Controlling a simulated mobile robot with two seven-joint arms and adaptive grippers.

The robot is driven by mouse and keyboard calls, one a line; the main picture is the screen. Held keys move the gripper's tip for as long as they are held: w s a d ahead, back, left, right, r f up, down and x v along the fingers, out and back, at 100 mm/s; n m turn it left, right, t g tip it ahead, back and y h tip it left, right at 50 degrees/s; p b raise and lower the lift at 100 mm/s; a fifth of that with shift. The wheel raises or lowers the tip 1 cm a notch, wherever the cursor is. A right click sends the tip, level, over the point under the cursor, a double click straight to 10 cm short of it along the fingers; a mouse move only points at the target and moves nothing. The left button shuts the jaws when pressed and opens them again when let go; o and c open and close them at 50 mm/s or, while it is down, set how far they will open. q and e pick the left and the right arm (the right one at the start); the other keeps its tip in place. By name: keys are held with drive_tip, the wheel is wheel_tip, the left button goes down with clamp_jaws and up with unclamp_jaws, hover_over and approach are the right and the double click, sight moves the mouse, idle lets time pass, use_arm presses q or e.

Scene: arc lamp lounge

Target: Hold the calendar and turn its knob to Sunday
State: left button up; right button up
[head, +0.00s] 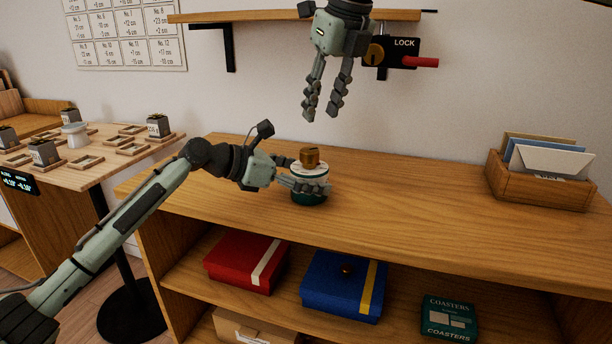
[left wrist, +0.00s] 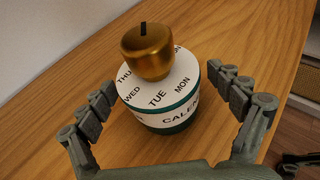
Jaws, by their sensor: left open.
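The calendar (head: 309,198) is a round drum with a green base and a white top, standing on the wooden cabinet top. Its brass knob (head: 309,157) sits on top. In the left wrist view the calendar (left wrist: 157,121) shows WED, TUE and MON at the front and THU at left. The knob (left wrist: 148,57) hides part of the dial; its dark mark is on the far side, and the day there is not readable. My left gripper (head: 307,175) is open, with its fingers on either side of the calendar. My right gripper (head: 322,114) hangs above and behind, fingers apart and empty.
A shelf with a LOCK box (head: 404,46) and red handle is on the wall close to my right gripper. A wooden letter box (head: 541,189) stands at the right. Red and blue boxes lie on the shelf below. The cabinet top right of the calendar is clear.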

use_arm(q)
drive_tip(key=c, duration=1.7)
drive_tip(key=shift+o, duration=0.2)
